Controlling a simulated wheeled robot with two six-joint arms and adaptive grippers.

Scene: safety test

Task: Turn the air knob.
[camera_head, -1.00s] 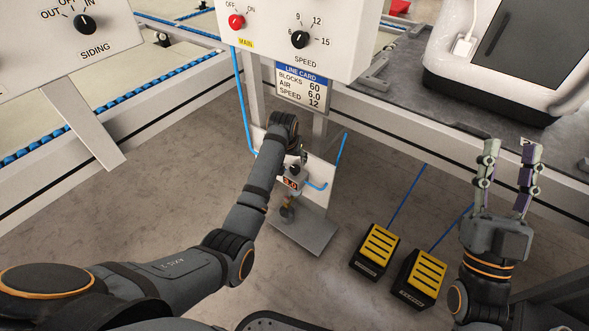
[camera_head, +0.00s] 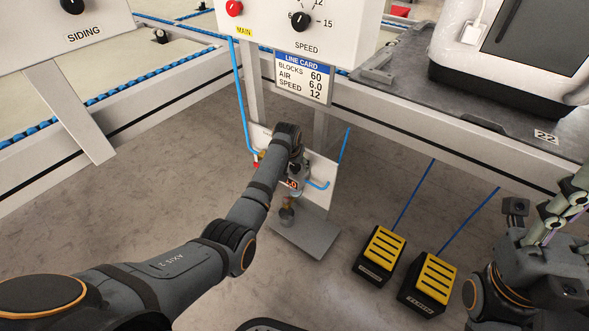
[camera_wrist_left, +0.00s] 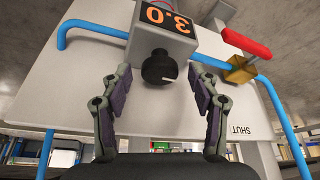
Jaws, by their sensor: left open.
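The box's orange display (camera_wrist_left: 168,18) reads 3.0, upside down in that view. My left gripper (camera_wrist_left: 163,82) is open, a finger on either side of the knob; I cannot tell whether they touch it. In the head view my left wrist hides the knob and part of the display (camera_head: 292,184). The line card (camera_head: 303,77) shows AIR 6.0. My right gripper (camera_head: 568,208) is at the right edge, partly cut off.
A red-handled brass valve (camera_wrist_left: 240,68) with blue pipes is beside the regulator, near a SHUT label (camera_wrist_left: 234,128). A panel with the SPEED knob (camera_head: 300,20) hangs above. Two yellow pedals (camera_head: 382,253) (camera_head: 428,283) stand on the floor. A white machine (camera_head: 500,50) stands on the table.

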